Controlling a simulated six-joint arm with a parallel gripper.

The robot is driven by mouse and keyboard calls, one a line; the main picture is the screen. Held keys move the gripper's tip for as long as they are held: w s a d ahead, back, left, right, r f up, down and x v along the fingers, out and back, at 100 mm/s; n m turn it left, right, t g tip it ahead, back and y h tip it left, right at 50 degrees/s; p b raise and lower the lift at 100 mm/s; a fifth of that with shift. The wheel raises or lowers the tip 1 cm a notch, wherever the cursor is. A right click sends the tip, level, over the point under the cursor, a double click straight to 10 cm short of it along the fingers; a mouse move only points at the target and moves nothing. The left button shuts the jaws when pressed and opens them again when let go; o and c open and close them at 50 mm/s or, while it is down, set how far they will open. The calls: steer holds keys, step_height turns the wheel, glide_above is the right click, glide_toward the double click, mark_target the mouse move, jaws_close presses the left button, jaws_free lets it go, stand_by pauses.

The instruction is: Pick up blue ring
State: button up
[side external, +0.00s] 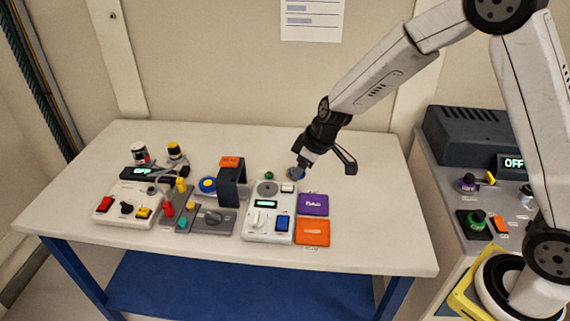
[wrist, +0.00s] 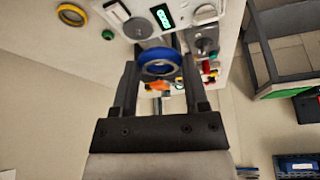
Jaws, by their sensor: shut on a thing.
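The blue ring (wrist: 160,62) sits between the two fingers of my gripper (wrist: 160,78) in the wrist view, with a grey inner band showing. My gripper (side external: 299,172) is shut on it. In the side view the blue ring (side external: 296,174) is a small dark blue patch at the fingertips, partly hidden by them. It appears by the far edge of the white device (side external: 256,226); its height above the table is hard to tell.
A blue round piece with a yellow centre (side external: 207,184) is left of the dark upright block (side external: 231,187). A small green piece (side external: 269,175) is close to my gripper. Purple (side external: 313,204) and orange (side external: 312,232) pads lie at right. The table's (side external: 370,200) right part is clear.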

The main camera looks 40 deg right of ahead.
steer(key=shift+s+d+r, duration=0.1)
steer(key=shift+s+r, duration=0.15)
steer(key=shift+s, duration=0.35)
steer(key=shift+s+r, duration=0.25)
steer(key=shift+s, duration=0.3)
steer(key=shift+s+d, duration=0.1)
steer(key=shift+s, duration=0.05)
steer(key=m+h, duration=0.2)
steer(key=m, duration=0.2)
glide_above(315, 233)
step_height(315, 233, down, 8)
steer(key=shift+t, duration=0.3)
stand_by(0.3)
steer(key=shift+f, duration=0.1)
steer(key=shift+f, duration=2.1)
steer(key=shift+f, duration=0.15)
